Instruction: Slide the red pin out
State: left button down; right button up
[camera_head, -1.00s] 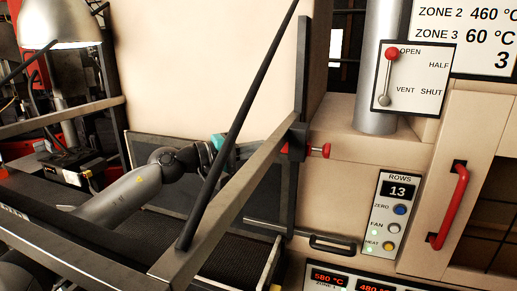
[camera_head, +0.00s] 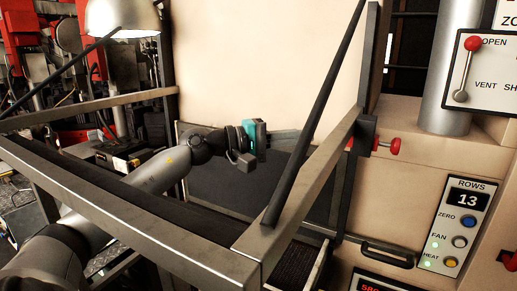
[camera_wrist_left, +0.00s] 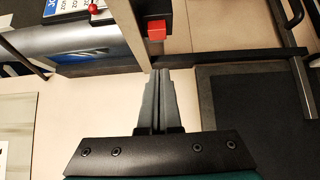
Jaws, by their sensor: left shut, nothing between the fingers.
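The red pin (camera_head: 388,145) sticks out to the right of a black bracket (camera_head: 363,135) on the metal frame rail in the head view. In the left wrist view a red block-like end, seemingly of the pin (camera_wrist_left: 156,29), shows just beyond my fingertips at the top. My left gripper (camera_head: 298,136) has a teal body and grey fingers pointing right, towards the bracket. It is shut and empty, apart from the pin, and its fingertips (camera_wrist_left: 162,72) are together in the wrist view. The dark rod and rail partly cover the space between gripper and pin. My right gripper is out of view.
A slanted dark rod (camera_head: 318,110) and the metal rail (camera_head: 305,185) stand between the camera and the pin's surroundings. A black handle (camera_head: 388,254) and a ROWS panel (camera_head: 461,222) lie lower right. A lamp (camera_head: 122,18) hangs upper left.

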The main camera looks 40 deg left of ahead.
pick_arm(q)
jog(key=b+v, duration=0.3)
jog(key=v, duration=0.5)
jog(key=shift+d, duration=0.3)
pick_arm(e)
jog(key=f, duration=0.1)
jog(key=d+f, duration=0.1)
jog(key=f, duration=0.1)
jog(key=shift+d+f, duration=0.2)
pick_arm(q)
jog(key=shift+r, duration=0.1)
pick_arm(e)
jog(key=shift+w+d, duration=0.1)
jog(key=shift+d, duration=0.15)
